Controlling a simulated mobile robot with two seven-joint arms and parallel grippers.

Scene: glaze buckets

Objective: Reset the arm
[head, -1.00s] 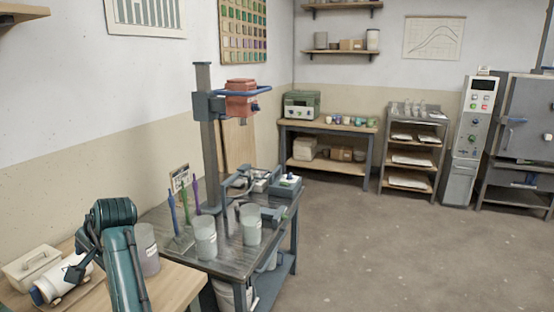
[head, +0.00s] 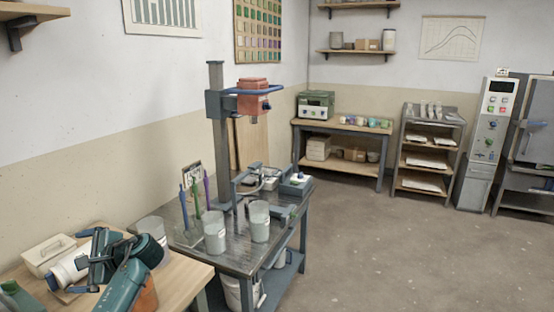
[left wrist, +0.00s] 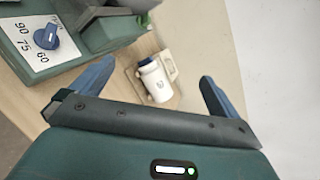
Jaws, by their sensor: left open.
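My left gripper (head: 80,262) is at the lower left of the head view, over the near wooden table (head: 187,277). Its blue fingers are spread wide and hold nothing. In the left wrist view the gripper (left wrist: 158,72) shows both blue fingers apart. A white jar with a dark blue lid (left wrist: 158,86) appears between the fingers there, beyond them and apart. The jar's white side (head: 66,271) is partly covered by the gripper in the head view. My right gripper is not in view.
A cream lidded box (head: 48,256) and a grey translucent bucket (head: 150,227) stand near the arm. A green device with a dial (left wrist: 52,36) is close by. A metal bench (head: 237,256) holds a mixer stand (head: 218,150) and translucent buckets (head: 214,238). Floor at right is clear.

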